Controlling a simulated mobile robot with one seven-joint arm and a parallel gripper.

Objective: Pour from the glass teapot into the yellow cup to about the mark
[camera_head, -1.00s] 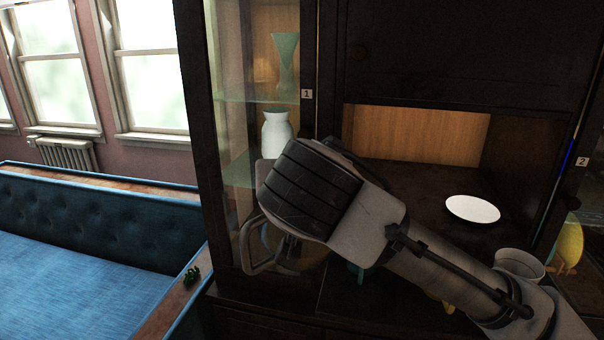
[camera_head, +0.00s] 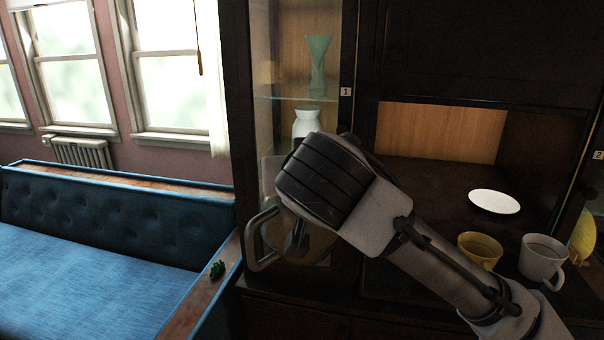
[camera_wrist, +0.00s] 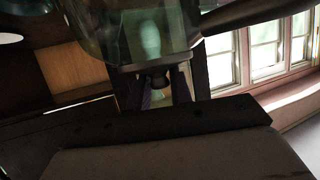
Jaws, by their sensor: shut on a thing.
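My gripper (camera_head: 297,238) is shut on the glass teapot, in front of the cabinet at the left of the arm. In the head view the teapot (camera_head: 318,246) is see-through and mostly hidden behind my wrist. In the wrist view its greenish glass body (camera_wrist: 125,38) fills the top middle. I cannot tell the liquid level in it. The yellow cup (camera_head: 480,246) stands upright on the cabinet's counter, right of the gripper and well apart from it.
A pale grey cup (camera_head: 543,262) stands just right of the yellow cup. A white plate (camera_head: 494,201) lies behind them. Vases (camera_head: 318,62) stand on glass shelves at left. A blue sofa (camera_head: 95,270) with a small green object (camera_head: 217,269) is further left.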

